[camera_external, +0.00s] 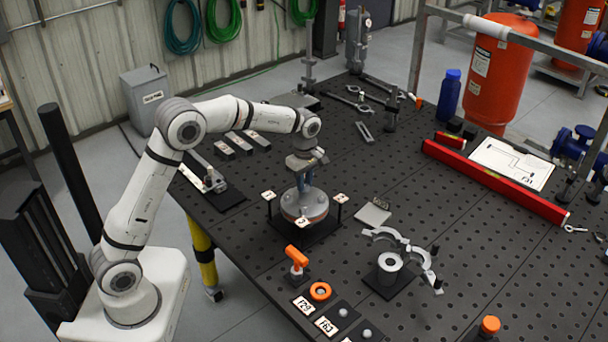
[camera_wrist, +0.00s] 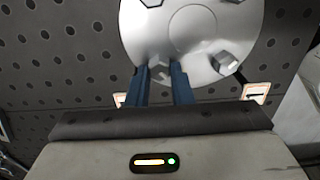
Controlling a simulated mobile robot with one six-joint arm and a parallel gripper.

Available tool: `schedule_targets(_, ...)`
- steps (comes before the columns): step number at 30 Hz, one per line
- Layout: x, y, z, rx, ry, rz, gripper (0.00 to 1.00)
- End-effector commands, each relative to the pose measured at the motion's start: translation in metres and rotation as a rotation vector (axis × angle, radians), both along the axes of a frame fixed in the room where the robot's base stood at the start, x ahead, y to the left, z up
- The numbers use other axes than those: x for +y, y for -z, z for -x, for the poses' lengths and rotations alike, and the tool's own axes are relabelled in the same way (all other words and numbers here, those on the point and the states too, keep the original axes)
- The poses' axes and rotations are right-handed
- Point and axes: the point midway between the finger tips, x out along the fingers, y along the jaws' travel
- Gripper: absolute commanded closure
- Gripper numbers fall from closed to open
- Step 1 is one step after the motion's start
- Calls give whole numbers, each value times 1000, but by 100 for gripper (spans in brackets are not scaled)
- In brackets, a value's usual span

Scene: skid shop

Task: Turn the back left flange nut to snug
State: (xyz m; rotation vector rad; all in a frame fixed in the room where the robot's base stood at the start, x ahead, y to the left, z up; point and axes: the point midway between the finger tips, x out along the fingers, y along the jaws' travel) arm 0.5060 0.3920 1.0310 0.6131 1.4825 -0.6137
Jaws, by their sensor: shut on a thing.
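The round steel flange (camera_external: 303,207) sits on a dark stand on the black perforated table, with small numbered tags around it. It also fills the top of the wrist view (camera_wrist: 192,35). My gripper (camera_external: 304,188) points down over the flange; its blue fingers (camera_wrist: 162,74) are shut on a flange nut (camera_wrist: 160,68) near the flange's edge. The fingers partly hide this nut. A second nut (camera_wrist: 226,62) stands to the right, and another (camera_wrist: 151,2) is cut off at the top edge. I cannot read which tag belongs to the held nut.
A grey plate (camera_external: 373,212) lies to the right. A red level (camera_external: 495,182), a blue bottle (camera_external: 449,94) and wrenches (camera_external: 355,103) are farther off.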

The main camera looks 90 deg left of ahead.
Motion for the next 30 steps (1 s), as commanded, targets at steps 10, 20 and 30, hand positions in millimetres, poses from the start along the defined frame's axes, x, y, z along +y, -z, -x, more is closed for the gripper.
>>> schedule_targets(10,0,0,0,-1,63,-1,100)
schedule_targets(20,1,-1,-1,-1,308,-1,100)
schedule_targets(30,1,-1,-3,-2,632,-2,100)
